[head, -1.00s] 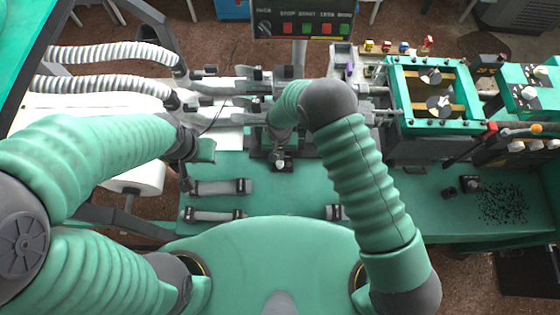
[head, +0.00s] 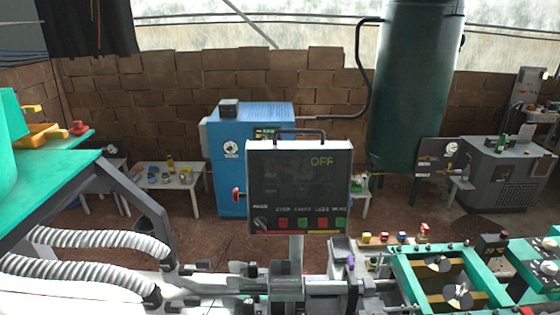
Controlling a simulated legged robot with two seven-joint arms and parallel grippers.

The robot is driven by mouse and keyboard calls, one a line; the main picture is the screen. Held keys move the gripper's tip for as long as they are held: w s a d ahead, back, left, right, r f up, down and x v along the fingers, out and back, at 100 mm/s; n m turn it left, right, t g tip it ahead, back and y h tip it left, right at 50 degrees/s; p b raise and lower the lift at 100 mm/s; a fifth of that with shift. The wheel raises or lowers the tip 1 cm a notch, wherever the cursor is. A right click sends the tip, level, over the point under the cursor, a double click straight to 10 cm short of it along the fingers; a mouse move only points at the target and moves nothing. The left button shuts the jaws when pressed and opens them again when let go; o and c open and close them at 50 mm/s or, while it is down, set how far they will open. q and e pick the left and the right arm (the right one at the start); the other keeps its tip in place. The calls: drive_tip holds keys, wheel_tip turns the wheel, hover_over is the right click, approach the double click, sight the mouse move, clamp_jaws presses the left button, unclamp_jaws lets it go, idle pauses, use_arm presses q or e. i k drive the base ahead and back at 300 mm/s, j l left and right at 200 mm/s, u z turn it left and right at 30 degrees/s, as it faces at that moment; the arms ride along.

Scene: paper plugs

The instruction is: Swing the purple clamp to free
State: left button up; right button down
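A small purple part (head: 350,262), which looks like the purple clamp, shows at the lower middle of the head view. It sits by a light grey block (head: 342,248), just below and right of the control panel. It is too small to tell which way it is swung. Neither of my grippers nor my arms is in the head view, so their distance from the purple part does not show.
A control panel (head: 299,187) reading OFF stands on a post above the machine. A green frame (head: 410,275) with round knobs is at lower right. Ribbed white hoses (head: 95,240) run at lower left. A blue cabinet (head: 250,135) and a dark green tank (head: 412,90) stand behind.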

sight(350, 266)
drive_tip(key=k+l, duration=0.15)
drive_tip(key=l, duration=0.25)
drive_tip(key=k+l, duration=0.2)
drive_tip(key=l, duration=0.2)
drive_tip(key=k+l, duration=0.15)
drive_tip(key=l, duration=0.25)
drive_tip(key=i, duration=0.5)
